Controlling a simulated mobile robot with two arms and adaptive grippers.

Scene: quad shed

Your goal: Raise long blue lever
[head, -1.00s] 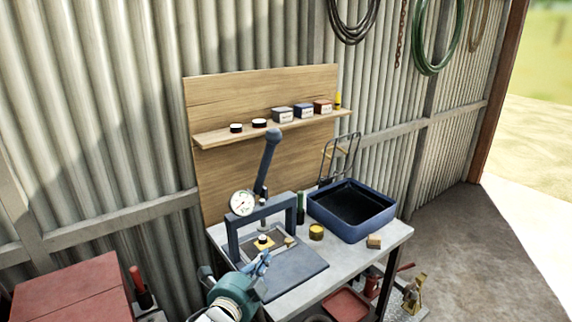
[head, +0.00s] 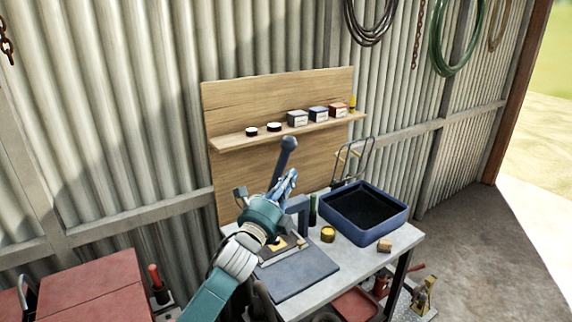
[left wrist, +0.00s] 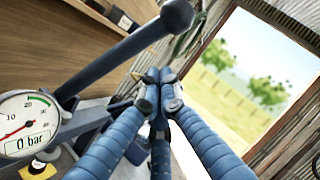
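The long blue lever (head: 283,163) with its round knob stands steeply upright on the bench press, leaning slightly right. In the left wrist view the lever (left wrist: 122,52) slants across the upper left. My left gripper (head: 289,180) is in front of the lever's lower part. In the wrist view its blue fingertips (left wrist: 158,78) are drawn together, right of and below the lever, with nothing visible between them. The press frame (head: 298,206) is partly hidden by my left arm. Its gauge (left wrist: 28,125) reads 0 bar in the wrist view. My right gripper is not in view.
A blue tray (head: 364,231), a yellow tin (head: 328,234) and a small wooden block (head: 384,245) are on the bench (head: 402,238). A wooden shelf (head: 262,139) with boxes is behind the lever. A red cabinet (head: 92,287) stands left.

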